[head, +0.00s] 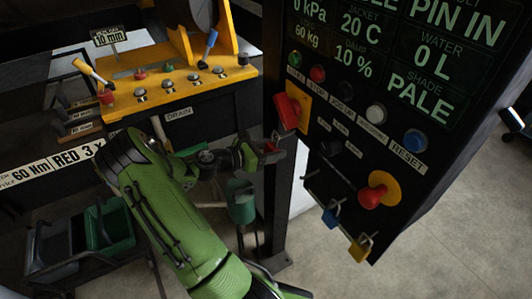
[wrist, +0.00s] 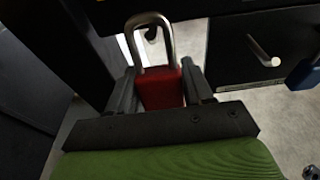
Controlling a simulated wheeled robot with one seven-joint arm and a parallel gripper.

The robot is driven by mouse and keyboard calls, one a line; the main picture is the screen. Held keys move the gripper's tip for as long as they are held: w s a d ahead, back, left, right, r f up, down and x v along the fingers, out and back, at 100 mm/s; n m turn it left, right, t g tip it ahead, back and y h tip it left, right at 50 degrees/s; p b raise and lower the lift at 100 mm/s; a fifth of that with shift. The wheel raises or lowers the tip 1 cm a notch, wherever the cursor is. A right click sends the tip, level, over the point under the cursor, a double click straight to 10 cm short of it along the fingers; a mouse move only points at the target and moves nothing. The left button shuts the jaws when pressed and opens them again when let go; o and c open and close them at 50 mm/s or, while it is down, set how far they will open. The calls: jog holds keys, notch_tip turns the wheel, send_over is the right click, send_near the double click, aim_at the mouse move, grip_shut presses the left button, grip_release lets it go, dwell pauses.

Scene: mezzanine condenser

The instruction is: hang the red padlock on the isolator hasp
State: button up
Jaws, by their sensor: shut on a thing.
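The red padlock (wrist: 160,88) is between my gripper's fingers in the wrist view, its silver shackle pointing up, away from the palm. My gripper (wrist: 158,85) is shut on the padlock's body. In the head view my gripper (head: 270,150) is beside the left edge of the black control panel (head: 340,110), with a bit of the red padlock (head: 271,147) showing. A red switch handle on a yellow plate (head: 290,108), perhaps the isolator, is on the panel above my gripper. I cannot make out the hasp clearly. The shackle appears apart from the panel.
A blue padlock (head: 330,217) and a yellow padlock (head: 360,248) hang at the panel's lower edge. A bare silver peg (wrist: 263,50) shows in the wrist view. A red mushroom button (head: 373,195) juts out.

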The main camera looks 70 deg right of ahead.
jog(key=shift+b+x, duration=0.3)
jog(key=shift+x, duration=1.45)
jog(key=shift+f, duration=0.25)
jog(key=o, duration=1.2)
jog(key=shift+a, duration=0.1)
jog(key=v, duration=1.5)
jog(key=shift+w+a+p, duration=0.25)
jog(key=shift+w+p, duration=0.05)
